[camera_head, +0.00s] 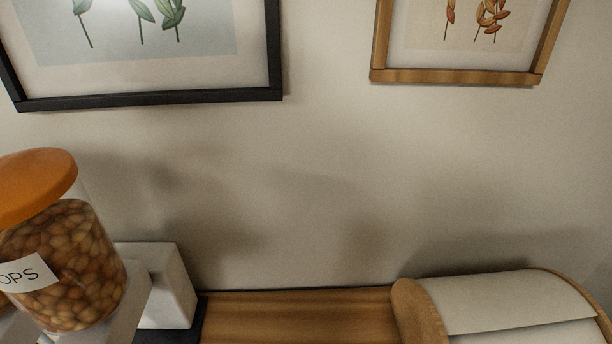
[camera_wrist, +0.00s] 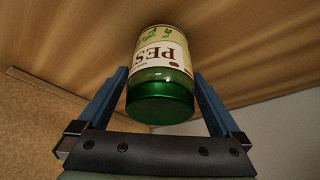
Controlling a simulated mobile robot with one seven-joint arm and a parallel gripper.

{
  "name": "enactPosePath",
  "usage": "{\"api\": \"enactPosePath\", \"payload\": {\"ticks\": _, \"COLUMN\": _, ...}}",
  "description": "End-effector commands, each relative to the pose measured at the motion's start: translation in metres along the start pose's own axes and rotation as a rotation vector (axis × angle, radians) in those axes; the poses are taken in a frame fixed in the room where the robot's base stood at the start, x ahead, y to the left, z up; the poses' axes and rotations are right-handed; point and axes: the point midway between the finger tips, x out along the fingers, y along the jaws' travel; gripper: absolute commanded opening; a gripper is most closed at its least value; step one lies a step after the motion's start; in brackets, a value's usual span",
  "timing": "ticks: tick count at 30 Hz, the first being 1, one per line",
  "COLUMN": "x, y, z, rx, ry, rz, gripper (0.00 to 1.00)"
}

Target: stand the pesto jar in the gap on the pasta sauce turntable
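The pesto jar (camera_wrist: 158,58) is in the middle of the wrist view, with a green lid (camera_wrist: 160,102) towards the camera and a cream label whose letters read upside down. My gripper (camera_wrist: 161,72) has one blue finger on each side of the jar. In the head view neither my gripper nor the jar shows. The pasta sauce turntable and its gap are in neither view.
In the head view, a large orange-lidded jar of round brown pieces (camera_head: 70,265) stands at left by a white block (camera_head: 165,285). A wooden surface (camera_head: 300,318) lies low in the middle. A wood-sided bin with a pale cover (camera_head: 515,303) is at right. Two framed pictures hang above.

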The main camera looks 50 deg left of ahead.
Motion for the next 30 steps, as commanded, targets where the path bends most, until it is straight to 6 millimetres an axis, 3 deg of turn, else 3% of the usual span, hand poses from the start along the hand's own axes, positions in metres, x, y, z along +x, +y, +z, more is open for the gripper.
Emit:
{"api": "enactPosePath", "payload": {"ticks": 7, "x": -0.021, "y": -0.001, "z": -0.002, "rx": -0.001, "ry": 0.003, "rz": -0.002, "gripper": 1.0}}
{"api": "enactPosePath", "payload": {"ticks": 21, "x": -0.11, "y": -0.001, "z": -0.002, "rx": 0.0, "ry": 0.003, "rz": -0.002, "gripper": 1.0}}
{"api": "enactPosePath", "payload": {"ticks": 30, "x": -0.123, "y": 0.0, "z": -0.002, "rx": 0.0, "ry": 0.001, "rz": 0.001, "gripper": 1.0}}
